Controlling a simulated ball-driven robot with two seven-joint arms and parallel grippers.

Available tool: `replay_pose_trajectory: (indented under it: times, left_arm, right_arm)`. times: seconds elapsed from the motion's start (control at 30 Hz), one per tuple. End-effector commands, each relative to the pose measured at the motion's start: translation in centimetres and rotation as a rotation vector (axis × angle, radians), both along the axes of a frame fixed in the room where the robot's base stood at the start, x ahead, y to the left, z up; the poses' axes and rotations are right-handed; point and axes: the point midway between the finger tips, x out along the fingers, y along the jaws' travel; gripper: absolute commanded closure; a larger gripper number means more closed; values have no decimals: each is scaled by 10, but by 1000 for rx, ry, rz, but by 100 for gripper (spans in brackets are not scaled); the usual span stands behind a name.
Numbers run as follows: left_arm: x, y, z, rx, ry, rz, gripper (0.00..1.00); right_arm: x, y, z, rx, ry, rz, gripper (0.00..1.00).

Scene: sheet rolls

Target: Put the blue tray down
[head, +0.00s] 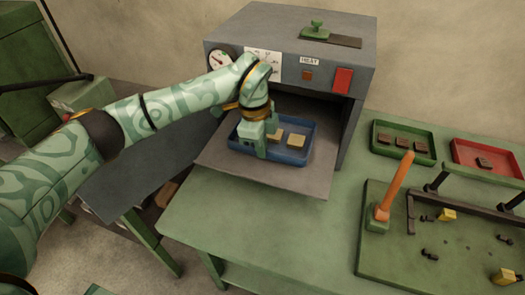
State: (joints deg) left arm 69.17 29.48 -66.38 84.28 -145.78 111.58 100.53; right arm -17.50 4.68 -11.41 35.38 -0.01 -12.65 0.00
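The blue tray (299,158) is at the mouth of the grey heating box, over its lowered flat door plate (225,160). It looks level, and a few tan blocks (296,141) lie in it. My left gripper (261,151) points down at the tray's near wall and appears shut on its rim. The fingertips are small and partly merge with the tray, and part of the tray is hidden behind the gripper. I cannot tell whether the tray's underside touches the plate. My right gripper is not in view.
The heating box (290,50) has a gauge, a red switch and a green knob on top. To the right are a green tray (403,157) and a red tray (455,151) with dark blocks, and a fixture board with an upright orange handle (397,185). The table front is clear.

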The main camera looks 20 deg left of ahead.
Motion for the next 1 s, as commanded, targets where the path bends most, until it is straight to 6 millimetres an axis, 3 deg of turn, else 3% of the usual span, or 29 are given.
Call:
replay_pose_trajectory:
  times: [0.1,0.43,0.5,0.77,0.87,1.0]
  left_arm:
    - [0,0,-18,-1,3,1,100]
    - [0,0,-19,-1,0,0,100]
    - [0,0,-19,0,1,1,76]
    - [0,0,-19,0,1,0,74]
    - [0,0,-14,0,0,0,74]
    - [1,3,10,0,-5,0,74]
  right_arm:
    - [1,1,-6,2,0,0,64]
    - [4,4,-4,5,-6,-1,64]
    - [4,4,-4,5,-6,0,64]
    - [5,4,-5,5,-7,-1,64]
    - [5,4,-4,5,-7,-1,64]
    - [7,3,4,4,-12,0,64]
